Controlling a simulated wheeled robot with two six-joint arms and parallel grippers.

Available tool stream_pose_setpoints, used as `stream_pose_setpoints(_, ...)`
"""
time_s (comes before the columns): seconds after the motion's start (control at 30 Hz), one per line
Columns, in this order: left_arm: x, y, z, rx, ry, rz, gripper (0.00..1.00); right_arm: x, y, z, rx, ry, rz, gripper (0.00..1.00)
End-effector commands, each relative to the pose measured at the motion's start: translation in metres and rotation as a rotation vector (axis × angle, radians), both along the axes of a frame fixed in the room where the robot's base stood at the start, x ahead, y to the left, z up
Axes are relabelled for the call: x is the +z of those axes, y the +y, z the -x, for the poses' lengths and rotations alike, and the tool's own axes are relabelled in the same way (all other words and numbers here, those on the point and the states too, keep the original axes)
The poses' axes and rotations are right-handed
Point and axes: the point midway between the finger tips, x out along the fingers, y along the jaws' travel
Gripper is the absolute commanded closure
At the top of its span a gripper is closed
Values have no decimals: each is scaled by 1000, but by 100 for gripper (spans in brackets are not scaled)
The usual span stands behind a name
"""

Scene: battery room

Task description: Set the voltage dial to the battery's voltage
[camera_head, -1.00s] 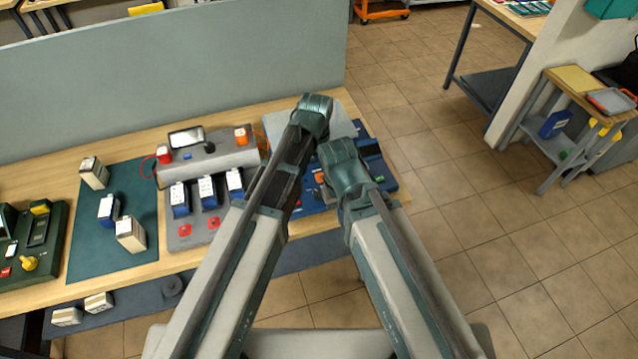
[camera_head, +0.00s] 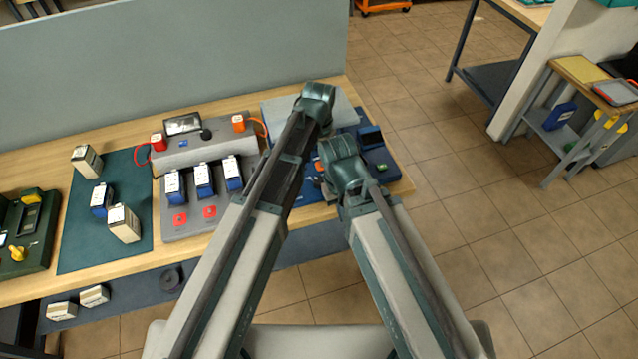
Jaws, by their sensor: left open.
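A grey station (camera_head: 205,152) stands on the bench with a small display (camera_head: 183,124) and a black round knob (camera_head: 206,134) beside it; the knob's setting is too small to read. Three blue-and-white batteries (camera_head: 204,180) stand in a row at its front, their labels unreadable. A green device (camera_head: 38,240) at the far left carries a yellow knob (camera_head: 17,254). I cannot tell which knob is the voltage dial. My left arm reaches over the bench right of the grey station; its open gripper's fingertips are hidden by arm links. My right arm is beside it, its gripper out of sight.
A dark green mat (camera_head: 80,248) holds two beige batteries (camera_head: 124,223) and a blue one (camera_head: 102,199). A blue device (camera_head: 376,150) lies at the bench's right end, partly behind my arms. A grey panel (camera_head: 170,65) backs the bench. The tiled floor at right is open.

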Motion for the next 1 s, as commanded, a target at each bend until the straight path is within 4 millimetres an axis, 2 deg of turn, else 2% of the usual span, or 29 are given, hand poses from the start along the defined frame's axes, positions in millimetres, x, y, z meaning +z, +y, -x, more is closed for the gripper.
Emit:
stream_pose_setpoints(0.03,-15,0,0,0,0,0,24,-15,0,0,0,0,0,100)
stream_pose_setpoints(0.5,-76,0,0,0,0,0,24,-76,0,0,-2,0,0,100)
stream_pose_setpoints(0.9,-80,0,0,0,0,0,24,-80,0,0,-2,0,0,100)
stream_pose_setpoints(1.0,-80,0,0,0,0,0,40,-80,0,0,-2,0,0,100)
